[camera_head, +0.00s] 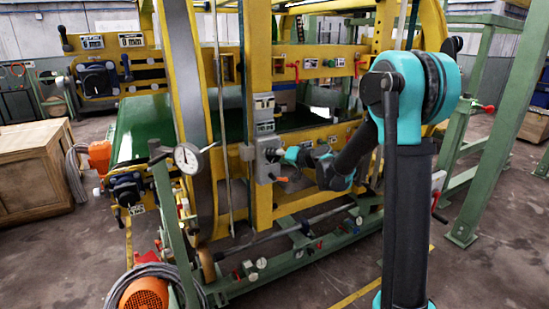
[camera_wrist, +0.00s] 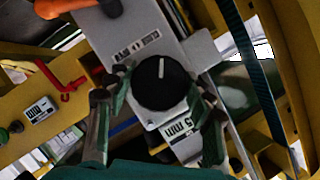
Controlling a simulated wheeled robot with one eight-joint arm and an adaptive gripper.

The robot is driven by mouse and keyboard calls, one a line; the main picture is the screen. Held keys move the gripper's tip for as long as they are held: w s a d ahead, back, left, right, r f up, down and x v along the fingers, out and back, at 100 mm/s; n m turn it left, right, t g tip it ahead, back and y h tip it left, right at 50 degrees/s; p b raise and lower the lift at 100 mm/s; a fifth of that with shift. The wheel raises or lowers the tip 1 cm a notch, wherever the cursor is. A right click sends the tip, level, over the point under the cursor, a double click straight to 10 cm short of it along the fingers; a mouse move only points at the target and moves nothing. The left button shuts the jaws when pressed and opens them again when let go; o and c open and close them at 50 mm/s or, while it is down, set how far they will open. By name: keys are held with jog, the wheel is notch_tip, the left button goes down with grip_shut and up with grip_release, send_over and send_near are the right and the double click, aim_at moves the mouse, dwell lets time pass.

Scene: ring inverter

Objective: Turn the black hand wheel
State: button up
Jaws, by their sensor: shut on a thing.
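The black hand wheel (camera_wrist: 163,84) is a round knob with a white pointer mark, on a grey panel (camera_wrist: 148,30) in the wrist view. My gripper (camera_wrist: 152,97) has one finger on each side of the wheel and is shut on its rim. In the head view my gripper (camera_head: 287,155) reaches the grey control box (camera_head: 264,115) on the yellow frame's post. The wheel itself is mostly hidden there by my gripper.
An orange handle (camera_head: 280,179) sticks out below the box, and it also shows in the wrist view (camera_wrist: 62,8). A red hook-shaped lever (camera_wrist: 62,86) is at left. A round gauge (camera_head: 187,158) and green rails stand nearby. A wooden crate (camera_head: 34,168) is far left.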

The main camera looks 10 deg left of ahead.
jog(key=shift+m+y, duration=0.3)
jog(key=shift+m, duration=0.4)
jog(key=o, duration=1.2)
jog(key=shift+d, duration=0.1)
jog(key=v, duration=1.2)
jog(key=shift+w, duration=0.1)
